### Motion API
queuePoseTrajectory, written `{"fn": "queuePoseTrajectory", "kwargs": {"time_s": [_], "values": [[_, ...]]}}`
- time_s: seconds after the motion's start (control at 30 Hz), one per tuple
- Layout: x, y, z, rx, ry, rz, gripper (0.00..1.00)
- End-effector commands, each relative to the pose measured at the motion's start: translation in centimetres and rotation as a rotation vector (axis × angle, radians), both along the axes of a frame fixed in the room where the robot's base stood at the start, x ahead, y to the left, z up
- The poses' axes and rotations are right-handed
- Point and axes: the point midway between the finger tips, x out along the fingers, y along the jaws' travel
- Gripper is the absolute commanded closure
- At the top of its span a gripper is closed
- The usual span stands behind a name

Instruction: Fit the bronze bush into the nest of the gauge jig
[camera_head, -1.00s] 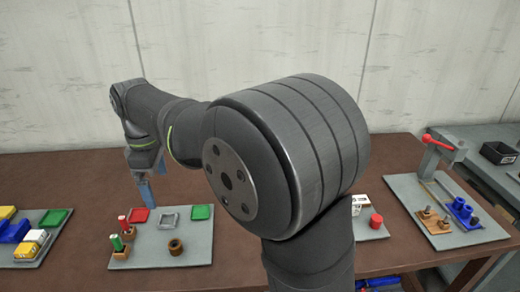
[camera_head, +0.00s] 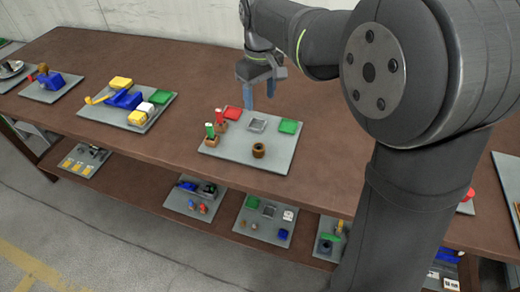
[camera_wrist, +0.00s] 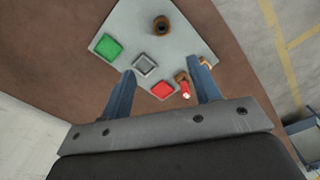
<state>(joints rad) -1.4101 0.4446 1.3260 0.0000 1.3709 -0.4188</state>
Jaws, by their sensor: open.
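The bronze bush (camera_head: 259,150) is a short brown ring with a dark hole, standing on the grey board (camera_head: 228,153) near its right front edge. It also shows in the wrist view (camera_wrist: 161,24), at the top. The likely nest of the gauge jig is a small grey square frame (camera_head: 257,125), set behind the bush; the wrist view shows it too (camera_wrist: 145,65). My gripper (camera_head: 259,92) is open and empty. Its blue fingers hang above the back edge of the board, behind the square frame and apart from the bush.
On the same board are a red pad (camera_head: 233,113), a green pad (camera_head: 287,127) and red and green pegs (camera_head: 210,130) in brown blocks. A board with blue and yellow parts (camera_head: 125,98) lies to the left. Bare brown table lies between the boards.

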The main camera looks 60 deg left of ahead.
Motion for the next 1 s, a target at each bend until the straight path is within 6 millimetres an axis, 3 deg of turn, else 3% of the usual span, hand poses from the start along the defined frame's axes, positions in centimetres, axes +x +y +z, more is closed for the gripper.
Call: {"fn": "queuePoseTrajectory", "kwargs": {"time_s": [0.23, 0.37, 0.8, 1.0], "values": [[0.1, -0.2, -1.7, -0.001, 0.000, -0.243, 0.43], [0.0, -0.2, -3.2, -0.004, 0.000, -0.262, 0.43], [0.0, -0.2, -12.2, -0.003, 0.000, -0.259, 0.43], [0.0, -0.2, -13.9, 0.000, 0.000, -0.258, 0.43]]}}
